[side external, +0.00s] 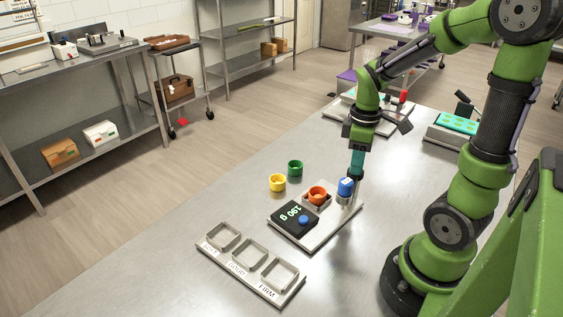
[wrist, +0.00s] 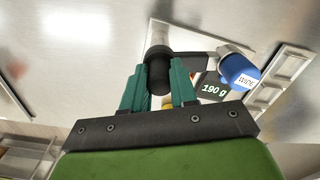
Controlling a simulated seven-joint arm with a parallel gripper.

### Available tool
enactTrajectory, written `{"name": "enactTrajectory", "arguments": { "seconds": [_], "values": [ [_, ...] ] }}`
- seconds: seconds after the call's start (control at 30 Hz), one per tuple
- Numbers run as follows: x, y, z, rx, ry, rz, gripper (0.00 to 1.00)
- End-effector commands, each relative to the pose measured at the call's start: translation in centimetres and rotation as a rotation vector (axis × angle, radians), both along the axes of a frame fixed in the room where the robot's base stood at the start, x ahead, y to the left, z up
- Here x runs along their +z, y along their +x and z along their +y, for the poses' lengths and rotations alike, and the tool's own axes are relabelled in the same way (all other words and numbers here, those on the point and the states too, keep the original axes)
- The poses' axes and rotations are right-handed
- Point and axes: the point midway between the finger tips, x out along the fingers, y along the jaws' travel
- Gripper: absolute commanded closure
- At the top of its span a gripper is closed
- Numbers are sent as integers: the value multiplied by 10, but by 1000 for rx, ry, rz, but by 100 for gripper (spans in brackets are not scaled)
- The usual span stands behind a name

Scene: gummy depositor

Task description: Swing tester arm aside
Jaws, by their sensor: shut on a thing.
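The tester has a pale base plate (side external: 323,234) with a dark scale (side external: 290,222) that reads 190 g; the display also shows in the wrist view (wrist: 213,91). Its blue-capped head (side external: 345,187) has a white label in the wrist view (wrist: 239,73). There, a bar runs from the head toward a black cylindrical grip (wrist: 158,76). My gripper (side external: 356,176) points down at the plate's back right, and its teal fingers are shut around the black grip. An orange cup (side external: 317,193) sits in a square holder left of the blue head.
A green cup (side external: 295,168) and a yellow cup (side external: 277,183) stand left of the tester. A tray with three square compartments (side external: 227,267) lies in front. A teal mold (side external: 458,123) is at the back right. The left part of the table is clear.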

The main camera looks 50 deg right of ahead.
Motion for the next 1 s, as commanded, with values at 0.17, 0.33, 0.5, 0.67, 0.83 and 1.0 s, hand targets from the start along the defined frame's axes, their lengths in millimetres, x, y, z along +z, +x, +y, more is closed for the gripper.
{"name": "enactTrajectory", "arguments": {
  "seconds": [0.17,0.33,0.5,0.67,0.83,1.0],
  "values": [
    [1,1,0,71,-1,-4,100],
    [1,1,0,108,-1,-4,100],
    [1,1,-1,119,-2,-4,100],
    [1,1,-1,121,-1,-5,100],
    [1,1,-1,121,-2,-5,70],
    [1,1,0,120,-2,-4,47]
  ]
}}
